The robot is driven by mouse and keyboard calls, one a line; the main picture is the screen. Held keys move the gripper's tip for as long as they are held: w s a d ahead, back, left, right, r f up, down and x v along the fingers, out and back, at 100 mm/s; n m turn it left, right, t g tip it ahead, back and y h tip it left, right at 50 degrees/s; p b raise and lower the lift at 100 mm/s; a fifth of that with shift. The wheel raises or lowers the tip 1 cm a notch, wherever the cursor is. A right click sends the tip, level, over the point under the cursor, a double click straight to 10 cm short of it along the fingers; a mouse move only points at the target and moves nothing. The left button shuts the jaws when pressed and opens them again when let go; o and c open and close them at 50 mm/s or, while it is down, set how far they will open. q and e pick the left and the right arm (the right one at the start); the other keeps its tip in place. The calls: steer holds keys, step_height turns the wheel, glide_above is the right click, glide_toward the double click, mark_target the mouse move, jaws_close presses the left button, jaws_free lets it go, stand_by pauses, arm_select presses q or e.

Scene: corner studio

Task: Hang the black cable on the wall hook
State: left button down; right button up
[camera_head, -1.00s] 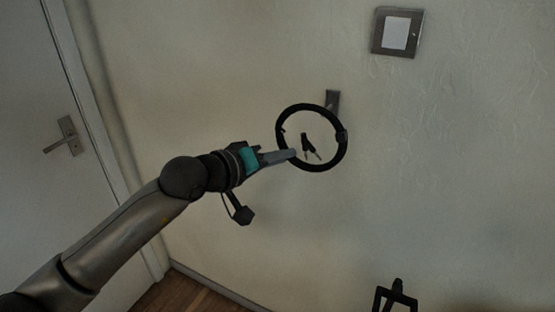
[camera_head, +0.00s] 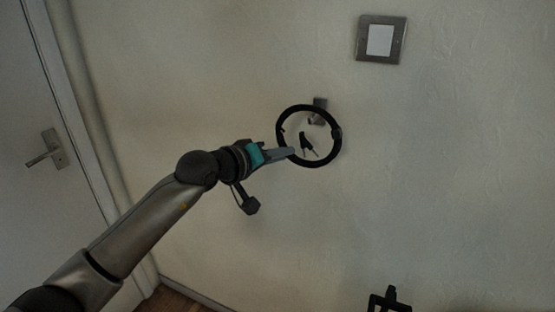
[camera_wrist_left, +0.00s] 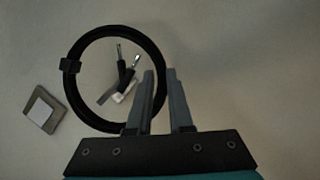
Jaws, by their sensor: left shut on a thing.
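The black cable (camera_head: 338,146) is a coiled ring with two plug ends inside its loop. It also shows in the left wrist view (camera_wrist_left: 73,88). My left gripper (camera_head: 291,153) is shut on the ring's left side and holds it up before the wall. In the left wrist view its fingers (camera_wrist_left: 162,78) reach along the coil's right side. The grey wall hook (camera_head: 320,102) shows behind the ring's top edge, with its lower part visible through the loop. A pale piece, likely the hook (camera_wrist_left: 122,93), shows inside the loop. I cannot tell whether ring and hook touch.
A square wall switch (camera_head: 380,40) is above and right of the hook. A white door with a handle (camera_head: 46,150) stands at the left. A dark frame-like part (camera_head: 388,300) shows at the bottom edge; I cannot tell what it is. The wall right of the ring is clear.

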arm_select(q)
steer(key=shift+w+d+b, duration=0.25)
steer(key=shift+w+d, duration=0.05)
steer(key=shift+w, duration=0.35)
steer(key=shift+w+d+b, duration=0.25)
steer(key=shift+w, duration=0.35)
steer(key=shift+w+d+f+b, duration=0.15)
steer(key=shift+w+f+b, duration=0.3)
steer(key=shift+b, duration=0.6)
steer(key=shift+w+d+f+b, duration=0.1)
steer(key=shift+w+f+b, duration=0.1)
steer(key=shift+f+b, duration=0.65)
steer(key=shift+r, duration=0.15)
steer(key=c, duration=0.8)
jaws_free()
steer(key=shift+c, duration=0.2)
steer(key=shift+o, duration=0.5)
